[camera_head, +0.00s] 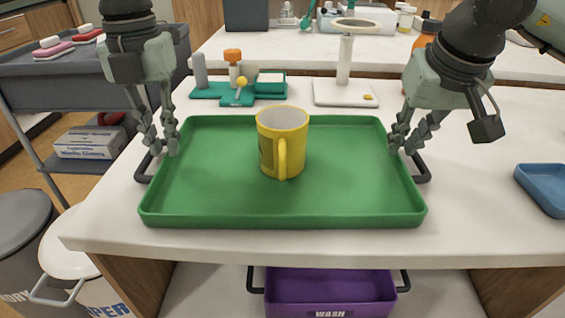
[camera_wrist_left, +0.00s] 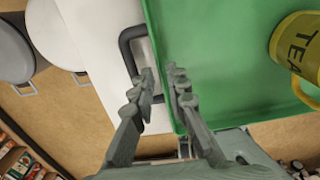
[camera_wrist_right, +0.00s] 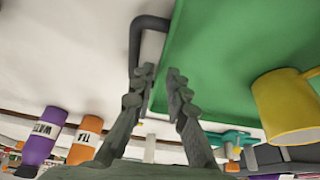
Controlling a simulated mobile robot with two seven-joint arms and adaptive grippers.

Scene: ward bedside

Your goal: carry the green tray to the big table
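The green tray (camera_head: 225,200) lies flat on a white-topped table (camera_head: 480,215), with a dark handle at each short end. A yellow mug (camera_head: 280,140) stands upright in it; TEA shows on the mug in the left wrist view (camera_wrist_left: 295,45). My left gripper (camera_head: 164,152) is open, its fingertips apart at the tray's left rim, by the left handle (camera_wrist_left: 126,48). My right gripper (camera_head: 402,150) is open in the same way at the right rim, by the right handle (camera_wrist_right: 137,40). Contact cannot be told. Which surface is the big table is unclear.
Behind the tray stand a teal holder (camera_head: 210,91) and a white stand (camera_head: 345,92). A blue tray (camera_head: 543,186) lies at the right. Another white surface (camera_head: 290,50) runs behind. A grey cart (camera_head: 60,85) stands left, bins (camera_head: 20,225) below it, a purple tub (camera_head: 330,287) below the table.

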